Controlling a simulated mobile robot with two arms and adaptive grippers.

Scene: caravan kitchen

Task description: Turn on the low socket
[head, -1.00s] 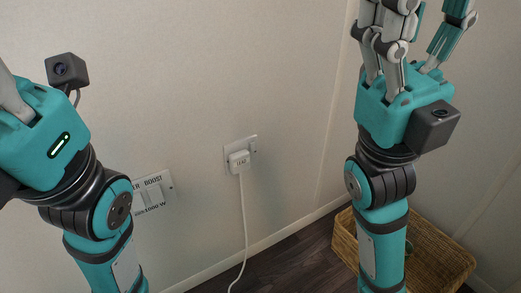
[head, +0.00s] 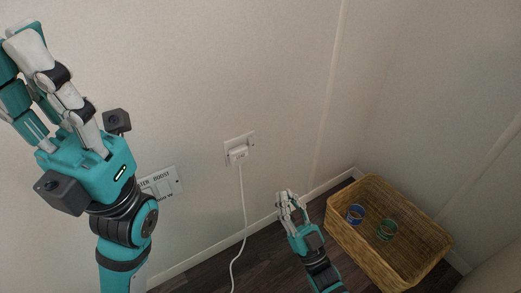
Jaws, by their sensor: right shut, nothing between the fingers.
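The low socket (head: 242,139) is a white plate on the wall, left of the corner. A white plug (head: 238,155) sits in it and its white cable hangs down to the floor. The socket's switch is too small to read. My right gripper (head: 287,195) is low, below and to the right of the socket, apart from it, its fingers pointing up. It is shut and empty. My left gripper (head: 22,38) is raised at the upper left, away from the socket; I cannot tell how far its fingers are apart.
A white switch plate marked "BOOST" (head: 162,182) is on the wall left of the socket, partly behind my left arm. A wicker basket (head: 350,240) stands on the dark floor at the right, holding a blue item (head: 355,214) and a green item (head: 387,230). The wall around the socket is clear.

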